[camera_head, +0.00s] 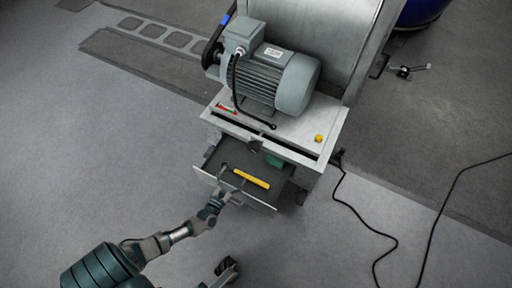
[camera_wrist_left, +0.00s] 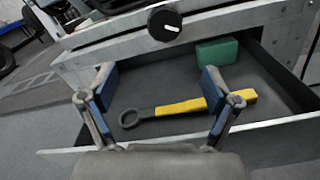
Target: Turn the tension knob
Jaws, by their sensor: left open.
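The black round tension knob (camera_head: 254,146) sits on the front of the grey machine cabinet, above an open drawer. In the left wrist view the knob (camera_wrist_left: 164,23) shows a white mark on its face and stands at the top centre. My left gripper (camera_head: 228,180) is open and empty over the drawer front, short of the knob. In the wrist view its two blue-padded fingers (camera_wrist_left: 158,80) are spread, and the knob lies beyond and between them. What seems to be my right gripper (camera_head: 226,268) shows in part at the bottom; its jaws are unclear.
The open drawer (camera_wrist_left: 275,139) holds a yellow-handled wrench (camera_wrist_left: 178,108) and a green block (camera_wrist_left: 217,51). A grey motor (camera_head: 270,75) stands on the cabinet (camera_head: 305,125). A yellow button (camera_head: 318,138) is on the cabinet top. A black cable (camera_head: 365,215) lies on the floor at right.

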